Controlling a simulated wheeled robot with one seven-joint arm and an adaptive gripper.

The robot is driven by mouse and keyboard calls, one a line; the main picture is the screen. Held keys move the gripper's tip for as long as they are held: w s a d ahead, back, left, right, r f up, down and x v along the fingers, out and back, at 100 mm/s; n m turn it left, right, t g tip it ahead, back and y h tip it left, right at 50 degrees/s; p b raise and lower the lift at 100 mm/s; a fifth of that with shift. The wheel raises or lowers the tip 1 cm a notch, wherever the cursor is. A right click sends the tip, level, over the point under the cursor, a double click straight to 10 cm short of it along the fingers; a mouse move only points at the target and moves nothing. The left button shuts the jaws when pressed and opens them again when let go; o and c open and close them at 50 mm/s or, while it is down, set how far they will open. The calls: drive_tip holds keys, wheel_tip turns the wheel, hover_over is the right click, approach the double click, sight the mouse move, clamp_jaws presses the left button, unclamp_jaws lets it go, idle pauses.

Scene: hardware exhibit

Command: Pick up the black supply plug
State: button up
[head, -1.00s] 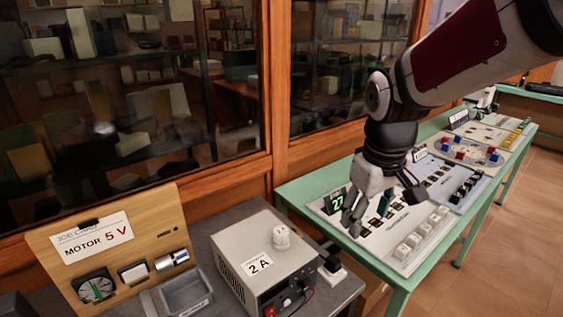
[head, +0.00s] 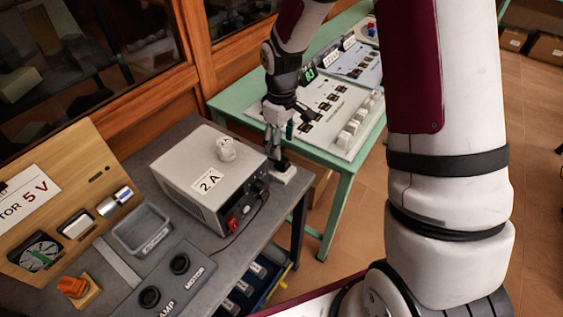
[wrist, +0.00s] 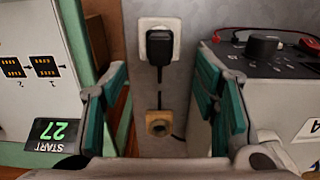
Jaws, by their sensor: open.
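The black supply plug (wrist: 159,46) sits in a white socket plate (wrist: 174,24) in the wrist view, with a black cord running from it. In the head view the plug (head: 281,163) is just below my gripper (head: 279,122), at the back right corner of the grey bench beside the power supply. My gripper (wrist: 162,108) is open and empty, its teal-padded fingers on either side of the plug's line in the wrist view. The plug appears beyond the fingertips, apart from them.
The grey power supply (head: 181,160) marked 2 A stands close beside the plug, with a white knobbed piece (head: 226,149) on top. A small wooden block (wrist: 159,122) with a round opening shows below the plug. The green table (head: 240,107) with a switch panel is behind.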

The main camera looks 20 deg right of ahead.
sight(277, 161)
drive_tip(key=shift+w+f+p, duration=0.1)
drive_tip(key=shift+f+p, duration=0.25)
drive_tip(key=shift+f, duration=3.45)
drive_tip(key=c, duration=1.2)
